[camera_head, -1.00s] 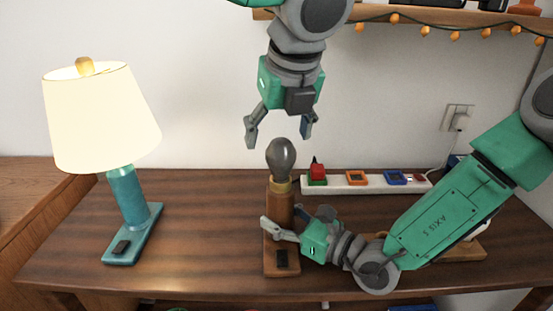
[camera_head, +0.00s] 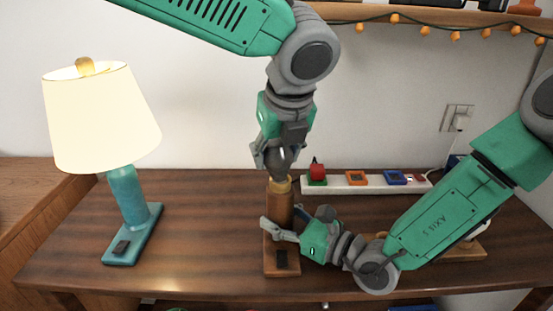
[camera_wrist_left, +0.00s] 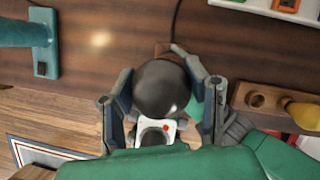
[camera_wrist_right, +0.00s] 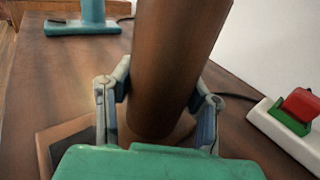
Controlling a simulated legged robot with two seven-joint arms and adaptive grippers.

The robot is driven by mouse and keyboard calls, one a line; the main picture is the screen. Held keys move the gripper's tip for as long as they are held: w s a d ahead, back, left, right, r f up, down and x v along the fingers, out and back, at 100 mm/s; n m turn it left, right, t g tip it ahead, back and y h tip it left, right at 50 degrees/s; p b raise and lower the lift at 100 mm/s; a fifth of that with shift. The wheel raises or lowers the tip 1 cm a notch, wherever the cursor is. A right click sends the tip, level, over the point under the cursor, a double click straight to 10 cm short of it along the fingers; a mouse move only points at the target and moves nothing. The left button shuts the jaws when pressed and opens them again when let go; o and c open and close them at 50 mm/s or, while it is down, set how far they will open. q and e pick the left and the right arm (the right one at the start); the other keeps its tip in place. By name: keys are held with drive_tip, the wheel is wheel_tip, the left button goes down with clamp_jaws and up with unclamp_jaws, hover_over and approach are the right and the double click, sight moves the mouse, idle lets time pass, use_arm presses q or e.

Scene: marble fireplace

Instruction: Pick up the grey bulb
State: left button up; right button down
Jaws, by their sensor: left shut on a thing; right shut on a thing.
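The grey bulb (camera_head: 282,158) sits at the top of a wooden lamp base (camera_head: 280,207), at its brass-coloured socket. My left gripper (camera_head: 274,164) points down from above with its fingers on both sides of the bulb, shut on it. The left wrist view shows the round dark bulb (camera_wrist_left: 162,88) between the two fingers. My right gripper (camera_head: 290,224) is shut on the lamp base's upright post, lower down. The right wrist view shows the brown post (camera_wrist_right: 172,65) between its fingers. Whether the bulb's thread is still in the socket is hidden.
A lit teal lamp (camera_head: 125,195) stands on the left of the wooden table (camera_head: 200,235). A white power strip (camera_head: 340,183) with coloured switches lies at the back right. A wooden holder (camera_wrist_left: 258,98) with a yellowish bulb (camera_wrist_left: 304,113) is partly behind my right arm. A shelf with orange lights hangs above.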

drive_tip(key=shift+d+f, duration=0.15)
use_arm(q)
wheel_tip(320, 180, up, 10)
idle(0.4)
use_arm(e)
drive_tip(key=c, duration=0.8)
unclamp_jaws()
